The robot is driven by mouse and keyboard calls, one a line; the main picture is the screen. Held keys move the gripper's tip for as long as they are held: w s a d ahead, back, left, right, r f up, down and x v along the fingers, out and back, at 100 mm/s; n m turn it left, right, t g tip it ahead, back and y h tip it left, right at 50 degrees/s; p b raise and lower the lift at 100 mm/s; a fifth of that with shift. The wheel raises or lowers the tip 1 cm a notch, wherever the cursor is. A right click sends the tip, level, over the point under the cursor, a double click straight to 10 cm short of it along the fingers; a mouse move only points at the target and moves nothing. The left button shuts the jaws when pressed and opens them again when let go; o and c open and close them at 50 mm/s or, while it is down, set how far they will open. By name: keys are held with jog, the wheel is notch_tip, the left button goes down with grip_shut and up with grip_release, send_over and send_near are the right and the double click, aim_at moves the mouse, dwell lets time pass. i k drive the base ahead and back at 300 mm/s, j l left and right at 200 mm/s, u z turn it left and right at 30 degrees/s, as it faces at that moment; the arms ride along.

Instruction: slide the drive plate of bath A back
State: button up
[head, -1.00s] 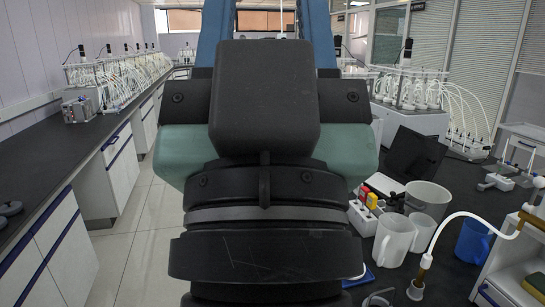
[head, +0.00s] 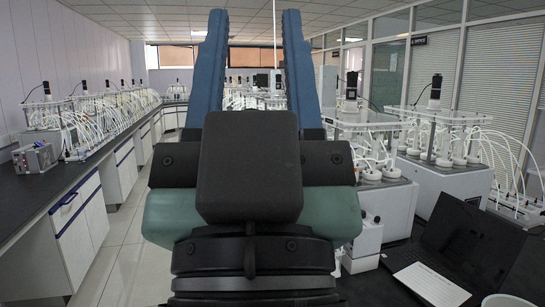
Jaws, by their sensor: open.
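Several white water baths with glass bottles, tubes and top plates stand on the benches in the head view. On the right are a nearer bath (head: 370,150) with an upright black motor (head: 351,85) and another bath (head: 445,145) with a taller motor (head: 435,90). A further row of baths (head: 75,120) runs along the left bench. No label shows which one is bath A, and its drive plate cannot be singled out. My gripper (head: 254,15) points away from the camera, its two long blue fingers spread apart and nothing visible between them. My wrist hides the view below it.
A black laptop (head: 465,235) lies open on the right bench. A white container rim (head: 508,300) shows at the bottom edge. A grey metal box (head: 35,157) stands on the left bench. The tiled aisle (head: 118,250) between benches is clear on the left.

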aim_at(347, 100)
jog(key=i, duration=1.55)
jog(key=i+z, duration=0.15)
jog(key=i, duration=0.5)
jog(key=i+j+z, duration=0.15)
jog(key=i, duration=0.45)
